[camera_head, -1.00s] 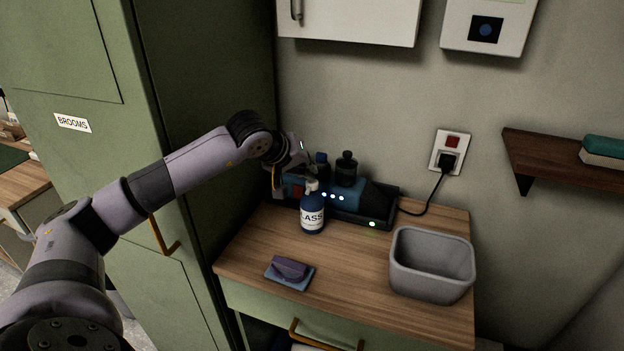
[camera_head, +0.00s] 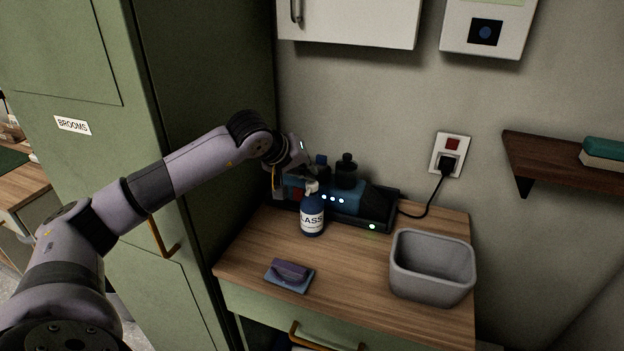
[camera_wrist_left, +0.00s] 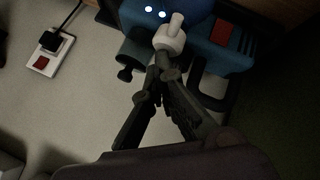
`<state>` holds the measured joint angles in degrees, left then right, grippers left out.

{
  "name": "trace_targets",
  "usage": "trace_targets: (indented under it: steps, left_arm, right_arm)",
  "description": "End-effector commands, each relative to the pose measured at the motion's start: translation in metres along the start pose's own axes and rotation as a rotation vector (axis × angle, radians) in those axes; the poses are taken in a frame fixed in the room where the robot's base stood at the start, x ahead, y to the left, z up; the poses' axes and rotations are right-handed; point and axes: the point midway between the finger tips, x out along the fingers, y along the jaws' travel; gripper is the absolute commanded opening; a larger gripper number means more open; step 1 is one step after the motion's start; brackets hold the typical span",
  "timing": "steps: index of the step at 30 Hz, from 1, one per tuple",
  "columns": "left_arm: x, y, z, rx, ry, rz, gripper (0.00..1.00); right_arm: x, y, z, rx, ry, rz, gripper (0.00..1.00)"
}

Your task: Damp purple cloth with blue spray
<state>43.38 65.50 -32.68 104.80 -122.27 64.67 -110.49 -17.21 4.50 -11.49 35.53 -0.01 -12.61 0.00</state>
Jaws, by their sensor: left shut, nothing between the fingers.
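The blue spray bottle (camera_head: 312,218) with a white head and a partly readable label stands upright on the wooden top. Its white nozzle (camera_wrist_left: 171,36) shows in the left wrist view. The purple cloth (camera_head: 290,268) lies folded on a flat blue pad (camera_head: 291,284) near the front left. My left gripper (camera_head: 307,172) is just above and behind the bottle's head. In the left wrist view its fingertips (camera_wrist_left: 158,84) are together and empty, close to the nozzle; I cannot tell if they touch it. My right gripper is out of view.
A black tray (camera_head: 382,222) with a blue device and dark bottles stands behind the spray bottle. A grey bin (camera_head: 432,278) stands at the right. A cord runs to the wall socket (camera_head: 449,153). The middle of the wooden top (camera_head: 350,270) is clear.

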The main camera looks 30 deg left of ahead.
Motion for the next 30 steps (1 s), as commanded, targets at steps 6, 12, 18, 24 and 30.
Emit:
trace_targets:
  steps: [6,12,18,24,30]
  left_arm:
    - [-0.015,0.011,-0.011,0.000,0.000,-0.001,0.00]
    - [-0.030,0.022,-0.022,0.000,0.001,0.001,0.00]
    - [-0.041,0.030,-0.030,0.000,0.002,0.000,0.00]
    - [-0.041,0.029,-0.030,0.000,0.001,0.000,0.00]
    - [-0.041,0.029,-0.030,0.000,0.001,0.000,0.00]
  right_arm:
    - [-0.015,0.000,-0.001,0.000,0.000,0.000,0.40]
    - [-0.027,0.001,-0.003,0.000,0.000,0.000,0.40]
    - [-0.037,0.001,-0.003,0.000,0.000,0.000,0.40]
    - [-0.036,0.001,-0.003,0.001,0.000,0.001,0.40]
    - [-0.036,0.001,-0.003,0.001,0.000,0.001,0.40]
